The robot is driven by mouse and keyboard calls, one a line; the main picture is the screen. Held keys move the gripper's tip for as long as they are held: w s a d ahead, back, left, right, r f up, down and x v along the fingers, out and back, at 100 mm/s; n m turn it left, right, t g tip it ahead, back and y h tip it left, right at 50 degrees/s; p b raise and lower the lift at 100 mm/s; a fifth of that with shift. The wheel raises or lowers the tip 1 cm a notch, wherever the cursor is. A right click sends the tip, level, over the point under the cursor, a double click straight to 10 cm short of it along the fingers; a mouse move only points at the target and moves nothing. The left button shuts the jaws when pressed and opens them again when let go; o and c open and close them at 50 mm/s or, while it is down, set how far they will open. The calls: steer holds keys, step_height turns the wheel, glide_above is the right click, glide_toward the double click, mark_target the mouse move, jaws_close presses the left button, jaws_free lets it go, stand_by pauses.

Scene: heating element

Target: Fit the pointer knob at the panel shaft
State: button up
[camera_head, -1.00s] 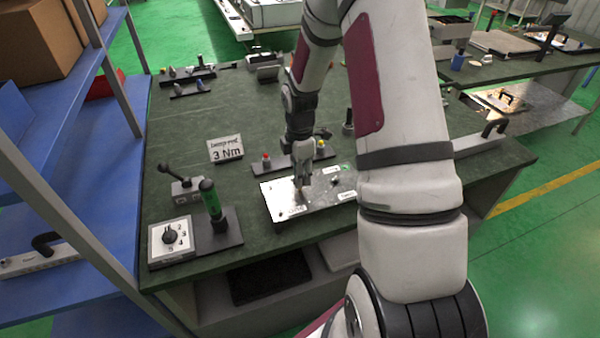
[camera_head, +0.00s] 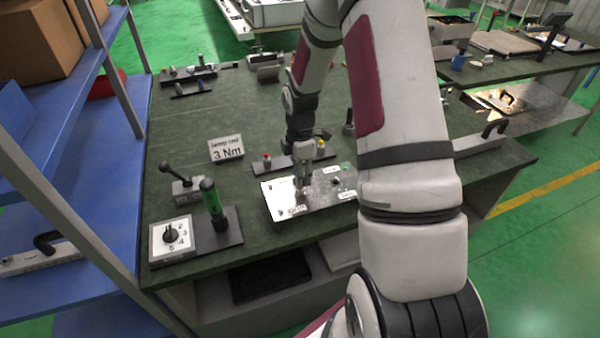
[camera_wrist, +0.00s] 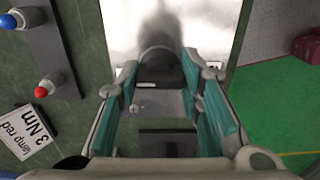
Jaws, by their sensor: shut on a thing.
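The metal panel (camera_head: 330,200) lies on the green bench, with white labels and a dark round part (camera_head: 336,181) on its right half. My gripper (camera_head: 302,196) points down at the panel's left half. In the wrist view my gripper (camera_wrist: 160,78) has its teal-lined fingers on both sides of a dark knob (camera_wrist: 160,72) and is shut on it. The bright panel (camera_wrist: 185,20) lies under the knob. The panel shaft is hidden, and I cannot tell whether the knob touches the panel.
A sign reading 3 Nm (camera_head: 226,148) stands left of the panel. A strip with a red-topped part (camera_head: 267,158) lies behind it. A green-handled tool (camera_head: 211,198) and a numbered dial box (camera_head: 171,238) stand at the front left.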

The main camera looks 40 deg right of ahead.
steer(key=shift+f+b, duration=0.3)
steer(key=shift+f, duration=1.25)
steer(key=o, duration=1)
steer(key=shift+c, duration=0.2)
step_height(320, 180, up, 12)
steer(key=shift+r, duration=0.1)
